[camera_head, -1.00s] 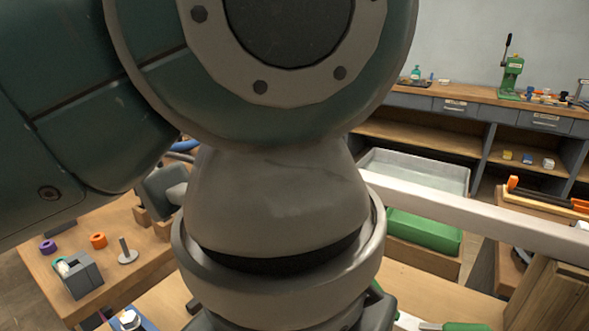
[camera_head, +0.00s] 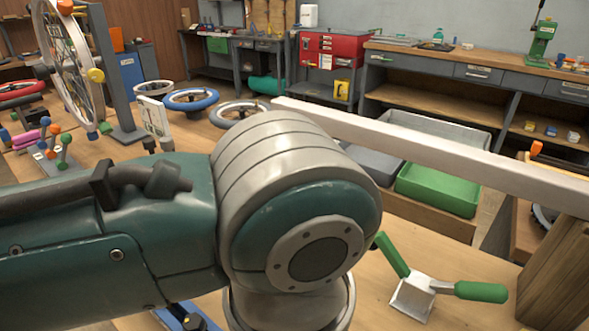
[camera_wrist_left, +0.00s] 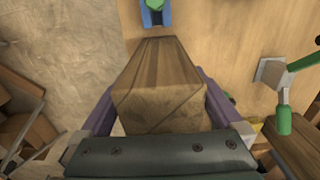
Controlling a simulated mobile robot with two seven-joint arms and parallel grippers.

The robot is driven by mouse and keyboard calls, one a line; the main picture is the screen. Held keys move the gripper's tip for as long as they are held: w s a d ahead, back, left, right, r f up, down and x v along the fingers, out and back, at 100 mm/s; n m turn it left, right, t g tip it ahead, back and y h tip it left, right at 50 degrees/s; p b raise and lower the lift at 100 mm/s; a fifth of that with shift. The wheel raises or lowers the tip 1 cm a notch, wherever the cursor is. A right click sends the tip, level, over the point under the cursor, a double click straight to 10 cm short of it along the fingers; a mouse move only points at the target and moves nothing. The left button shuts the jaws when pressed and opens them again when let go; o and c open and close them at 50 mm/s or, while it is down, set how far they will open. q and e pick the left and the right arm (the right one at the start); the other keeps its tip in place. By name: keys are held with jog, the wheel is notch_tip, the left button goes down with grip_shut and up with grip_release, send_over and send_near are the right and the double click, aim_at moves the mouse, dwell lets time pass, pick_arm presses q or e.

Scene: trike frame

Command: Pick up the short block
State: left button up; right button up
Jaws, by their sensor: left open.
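A brown wooden block (camera_wrist_left: 158,100), seemingly the short block, shows in the left wrist view. It stands between the purple fingers of my left gripper (camera_wrist_left: 160,88), which is open. One finger lies along each side of the block; I cannot tell whether they touch it. In the head view my left arm hides the gripper and the block. My right gripper is in neither view.
A green-handled clamp (camera_head: 480,291) lies on the wooden table; it also shows in the wrist view (camera_wrist_left: 283,118). A blue piece with a green top (camera_wrist_left: 154,8) is beyond the block. A long pale beam (camera_head: 430,150) crosses above a green bin (camera_head: 440,188).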

pick_arm(q)
jog(key=shift+c, duration=0.2)
grip_shut()
dwell(0.6)
jog(key=shift+r, duration=0.15)
